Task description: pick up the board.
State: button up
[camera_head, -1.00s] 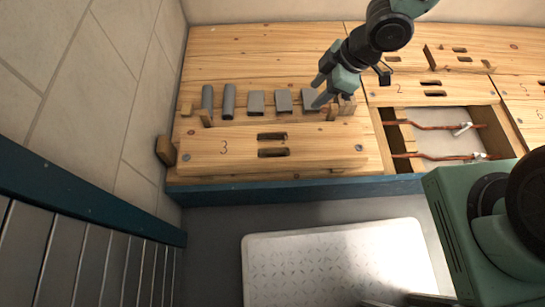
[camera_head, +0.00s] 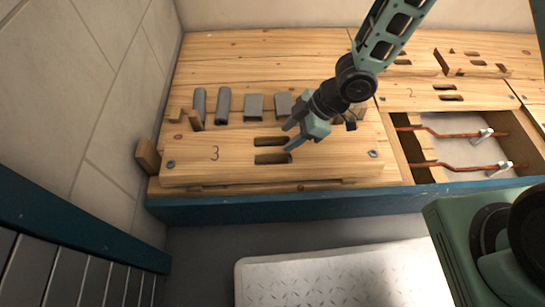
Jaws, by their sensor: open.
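The board (camera_head: 225,165) is a wooden panel marked 3, with two dark slots (camera_head: 271,150) near its middle and a screw at each end. It lies at the front left of the wooden bench top (camera_head: 215,65). My gripper (camera_head: 286,138) is open and empty, its fingers pointing left and down, with the tips over the right ends of the two slots. I cannot tell whether the fingertips touch the board.
Several grey blocks (camera_head: 254,108) stand behind the board. To the right, an opening (camera_head: 455,140) holds copper pipes (camera_head: 460,168). A board marked 2 (camera_head: 400,92) lies behind it. A wooden block (camera_head: 147,156) sits at the left edge. A metal plate (camera_head: 330,275) lies on the floor.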

aim_at(273, 150)
jog(key=shift+b+x, duration=0.35)
jog(key=shift+x, duration=0.6)
jog(key=b+x, duration=0.4)
jog(key=shift+d+f, duration=0.2)
jog(key=shift+f, duration=0.05)
jog(key=shift+w+a+f+b, duration=0.1)
jog(key=shift+a+f+b, duration=0.25)
jog(key=shift+r, duration=0.1)
grip_shut()
